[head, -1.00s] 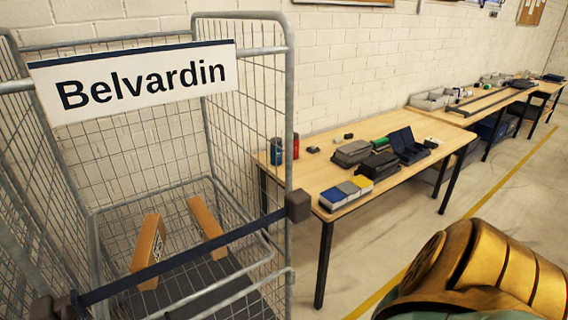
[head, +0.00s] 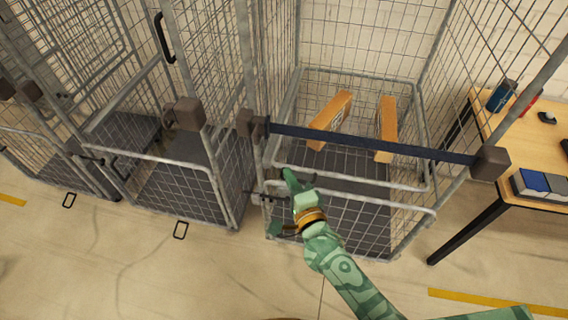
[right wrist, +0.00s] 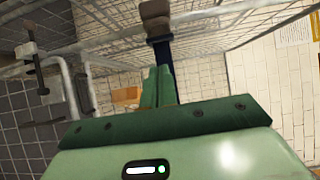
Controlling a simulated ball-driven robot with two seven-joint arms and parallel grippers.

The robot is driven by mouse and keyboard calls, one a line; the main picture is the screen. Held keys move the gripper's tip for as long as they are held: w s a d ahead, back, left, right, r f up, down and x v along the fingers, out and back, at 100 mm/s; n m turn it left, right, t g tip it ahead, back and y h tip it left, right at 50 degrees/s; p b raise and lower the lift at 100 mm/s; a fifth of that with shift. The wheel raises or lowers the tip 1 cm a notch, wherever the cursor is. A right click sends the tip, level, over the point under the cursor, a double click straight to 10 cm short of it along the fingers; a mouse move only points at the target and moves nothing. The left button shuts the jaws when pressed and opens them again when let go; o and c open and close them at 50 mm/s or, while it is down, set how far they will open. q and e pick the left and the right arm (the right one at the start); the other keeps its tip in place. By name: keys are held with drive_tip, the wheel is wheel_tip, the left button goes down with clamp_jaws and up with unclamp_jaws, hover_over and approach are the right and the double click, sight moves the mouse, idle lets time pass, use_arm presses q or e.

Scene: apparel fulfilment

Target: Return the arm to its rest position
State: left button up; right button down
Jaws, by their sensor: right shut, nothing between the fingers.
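My right arm, patterned green with a gold wrist band, reaches up from the bottom of the head view. A dark strap (head: 370,143) runs across the cage front, above the gripper in the head view. Whether the gripper touches the cage cannot be told. My left gripper is not in view.
Two orange-brown boxes, one on the left (head: 330,120) and one on the right (head: 387,130), stand inside the cage. More roll cages (head: 185,190) stand to the left. A wooden table (head: 490,125) is on the right. The floor (head: 130,265) in front is clear.

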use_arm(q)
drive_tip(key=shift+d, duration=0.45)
use_arm(e)
drive_tip(key=shift+s, duration=0.3)
